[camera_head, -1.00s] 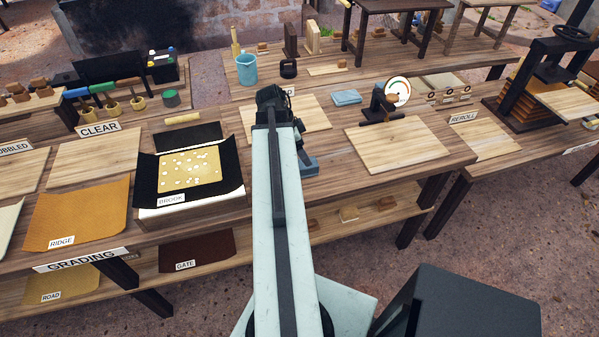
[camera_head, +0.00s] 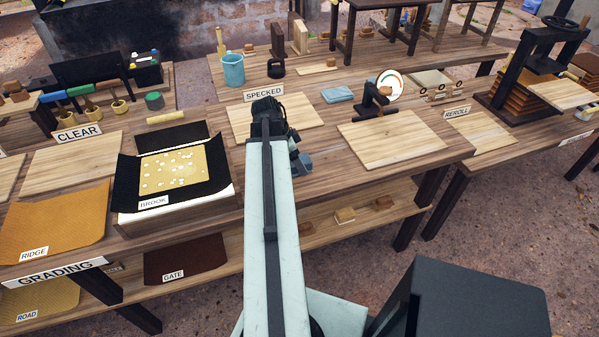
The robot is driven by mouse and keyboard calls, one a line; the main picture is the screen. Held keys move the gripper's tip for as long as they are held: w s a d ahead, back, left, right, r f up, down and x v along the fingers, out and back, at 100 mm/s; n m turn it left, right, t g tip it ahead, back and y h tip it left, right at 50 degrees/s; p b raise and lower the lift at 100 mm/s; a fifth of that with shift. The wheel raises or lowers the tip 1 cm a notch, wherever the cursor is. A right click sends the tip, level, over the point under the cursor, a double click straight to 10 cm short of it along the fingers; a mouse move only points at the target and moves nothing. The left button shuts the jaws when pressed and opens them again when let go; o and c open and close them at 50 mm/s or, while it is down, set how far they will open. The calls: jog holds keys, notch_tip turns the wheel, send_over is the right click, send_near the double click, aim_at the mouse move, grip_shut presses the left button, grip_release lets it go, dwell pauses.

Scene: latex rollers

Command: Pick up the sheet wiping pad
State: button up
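The dark stand with a round dial (camera_head: 388,86) is right of the pad. A blue cup (camera_head: 233,69) stands at the back. A tray with a speckled sheet (camera_head: 178,203) is left of my arm. A pale board (camera_head: 391,138) lies bare at the right front.

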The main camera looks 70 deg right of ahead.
jog(key=shift+s+d+f, duration=0.1)
jog(key=shift+f, duration=0.5)
jog(key=shift+r, duration=0.2)
jog(key=c, duration=1.5)
notch_tip(320, 180, up, 10)
jog(key=p, duration=1)
jog(key=shift+r+p, duration=0.15)
jog(key=shift+p, duration=0.15)
